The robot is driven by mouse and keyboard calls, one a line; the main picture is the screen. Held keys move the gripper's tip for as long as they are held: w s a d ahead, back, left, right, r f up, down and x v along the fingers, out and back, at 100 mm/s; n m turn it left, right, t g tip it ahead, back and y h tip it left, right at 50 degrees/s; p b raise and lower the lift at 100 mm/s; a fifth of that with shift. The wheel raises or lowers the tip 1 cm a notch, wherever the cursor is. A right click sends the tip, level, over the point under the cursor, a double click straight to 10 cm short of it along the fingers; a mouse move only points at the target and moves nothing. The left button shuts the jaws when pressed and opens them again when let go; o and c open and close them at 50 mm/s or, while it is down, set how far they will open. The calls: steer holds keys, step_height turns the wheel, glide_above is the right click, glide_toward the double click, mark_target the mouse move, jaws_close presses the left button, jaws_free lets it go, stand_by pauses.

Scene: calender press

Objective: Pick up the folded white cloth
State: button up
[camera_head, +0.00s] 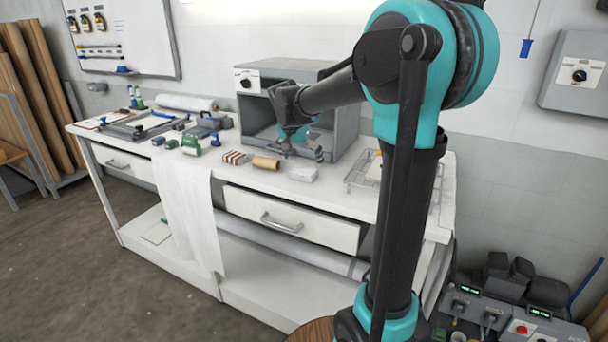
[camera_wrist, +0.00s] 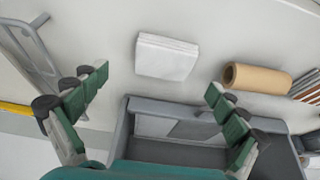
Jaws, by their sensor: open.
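The folded white cloth (camera_head: 303,174) lies flat on the white worktop near its front edge, right of a tan roll. In the wrist view the cloth (camera_wrist: 166,57) is fully visible as a layered white square, ahead of my fingertips and roughly between them in the picture. My gripper (camera_wrist: 156,84) is open, its two green-padded fingers wide apart with nothing between them. In the head view my gripper (camera_head: 300,147) is above the worktop, in front of the grey open-fronted box and behind the cloth. It is apart from the cloth.
The tan roll (camera_head: 266,162) and a striped stack (camera_head: 235,157) lie left of the cloth. The grey box (camera_head: 340,115) stands close behind. A wire rack (camera_head: 362,172) is to the right. A white sheet (camera_head: 188,215) hangs over the front edge.

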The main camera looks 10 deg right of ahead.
mark_target(304, 170)
steer(key=x, duration=0.4)
steer(key=shift+w+a+f, duration=0.2)
steer(key=shift+w+f, duration=0.1)
steer(key=shift+f, duration=0.1)
steer(key=shift+c, duration=0.4)
steer(key=c, duration=1.1)
